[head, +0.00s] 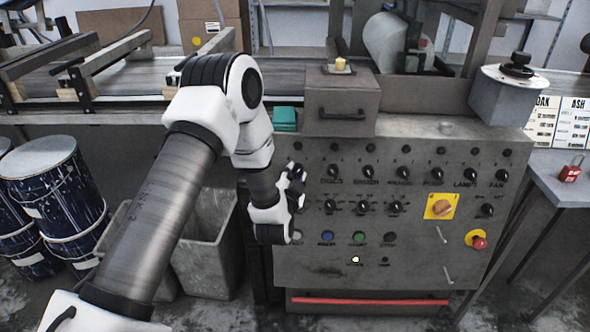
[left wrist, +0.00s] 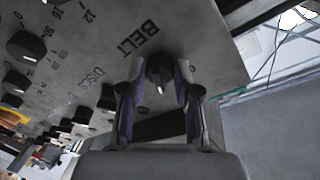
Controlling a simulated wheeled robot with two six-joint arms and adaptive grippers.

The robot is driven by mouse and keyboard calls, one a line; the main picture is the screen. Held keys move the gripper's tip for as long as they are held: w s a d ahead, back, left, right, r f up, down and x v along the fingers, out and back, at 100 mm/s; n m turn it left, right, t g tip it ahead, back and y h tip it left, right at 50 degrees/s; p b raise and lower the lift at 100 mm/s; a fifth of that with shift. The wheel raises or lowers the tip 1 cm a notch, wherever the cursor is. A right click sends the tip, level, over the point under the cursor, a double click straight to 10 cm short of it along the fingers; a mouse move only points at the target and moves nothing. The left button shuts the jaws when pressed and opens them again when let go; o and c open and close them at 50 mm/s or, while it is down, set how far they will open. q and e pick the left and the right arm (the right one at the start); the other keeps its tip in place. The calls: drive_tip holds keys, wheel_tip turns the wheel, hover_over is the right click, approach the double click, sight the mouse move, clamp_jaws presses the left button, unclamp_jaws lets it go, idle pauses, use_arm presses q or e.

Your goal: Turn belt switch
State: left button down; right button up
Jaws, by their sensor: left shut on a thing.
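The belt switch (left wrist: 158,72) is a small black knob under the printed word BELT on the grey control panel (head: 430,268). In the left wrist view it sits between the two fingertips of my left gripper (left wrist: 160,75). The gripper is shut on the knob, with one finger on each side. In the head view my left gripper (head: 294,184) is at the panel's upper left edge, and it hides the belt switch. The knob's exact angle is hard to read. My right gripper is not in view.
Black knobs, including the discs knob (head: 331,171), sit close to the right. A yellow-plated rotary switch (head: 441,207) and a red stop button (head: 479,242) are farther right. A grey bin (head: 208,250) and blue drums (head: 55,190) stand left. A metal box (head: 342,102) tops the panel.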

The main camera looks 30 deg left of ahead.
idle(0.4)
use_arm(q)
drive_tip(key=c, duration=0.8)
unclamp_jaws()
drive_tip(key=v, duration=1.2)
